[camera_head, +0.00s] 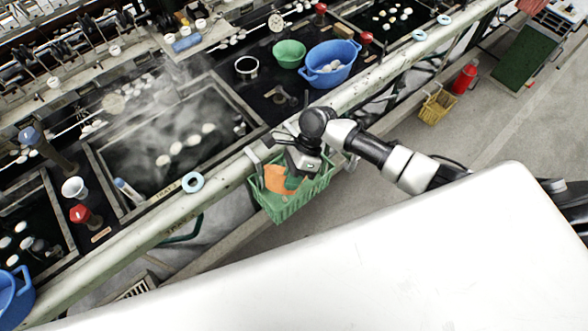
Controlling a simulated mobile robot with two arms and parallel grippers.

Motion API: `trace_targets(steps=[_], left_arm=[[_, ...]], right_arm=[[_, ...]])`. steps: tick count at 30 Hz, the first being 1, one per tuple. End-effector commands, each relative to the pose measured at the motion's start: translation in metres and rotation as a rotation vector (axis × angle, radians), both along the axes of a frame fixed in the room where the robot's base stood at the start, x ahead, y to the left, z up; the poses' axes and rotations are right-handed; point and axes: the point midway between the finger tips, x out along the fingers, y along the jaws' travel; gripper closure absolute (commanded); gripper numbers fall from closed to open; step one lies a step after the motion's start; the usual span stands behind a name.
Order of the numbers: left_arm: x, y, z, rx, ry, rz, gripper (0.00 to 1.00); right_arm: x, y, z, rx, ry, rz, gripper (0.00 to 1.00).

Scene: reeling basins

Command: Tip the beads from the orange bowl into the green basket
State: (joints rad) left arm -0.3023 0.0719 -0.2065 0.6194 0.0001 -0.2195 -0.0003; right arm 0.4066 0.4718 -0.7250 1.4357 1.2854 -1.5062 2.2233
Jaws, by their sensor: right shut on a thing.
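The green basket (287,208) hangs or stands at the outer side of the pale rail, in the middle of the camera_head view. The orange bowl (277,179) shows inside the basket's outline, at or just above its opening, and looks tilted. My right gripper (298,171) is over the basket, pointing down, shut on the orange bowl and covering part of it. I cannot make out any beads in the bowl or the basket. My left gripper is not in view.
A pale rail (226,196) edges the basins, with a light blue ring (193,182) on it. A steaming basin (180,135) lies left. A green bowl (289,53) and a blue tub (331,64) stand behind.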

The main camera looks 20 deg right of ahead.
Motion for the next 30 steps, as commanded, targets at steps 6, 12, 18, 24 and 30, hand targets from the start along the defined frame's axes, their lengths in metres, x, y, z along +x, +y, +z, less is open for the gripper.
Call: trace_targets(steps=[6, 12, 18, 24, 30], left_arm=[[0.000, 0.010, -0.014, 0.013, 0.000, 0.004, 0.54], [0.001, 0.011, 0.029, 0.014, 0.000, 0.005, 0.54], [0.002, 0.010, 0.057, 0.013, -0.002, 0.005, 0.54], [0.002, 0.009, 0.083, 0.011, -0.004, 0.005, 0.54], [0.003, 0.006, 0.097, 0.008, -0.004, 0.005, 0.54]], right_arm=[[-0.014, 0.012, -0.004, -0.143, -0.183, 0.004, 1.00], [-0.016, 0.013, 0.011, -0.224, -0.271, 0.000, 1.00], [-0.019, 0.016, 0.014, -0.314, -0.378, -0.001, 1.00], [-0.022, 0.018, 0.019, -0.415, -0.501, -0.001, 1.00], [-0.025, 0.021, 0.020, -0.507, -0.614, -0.001, 1.00]])
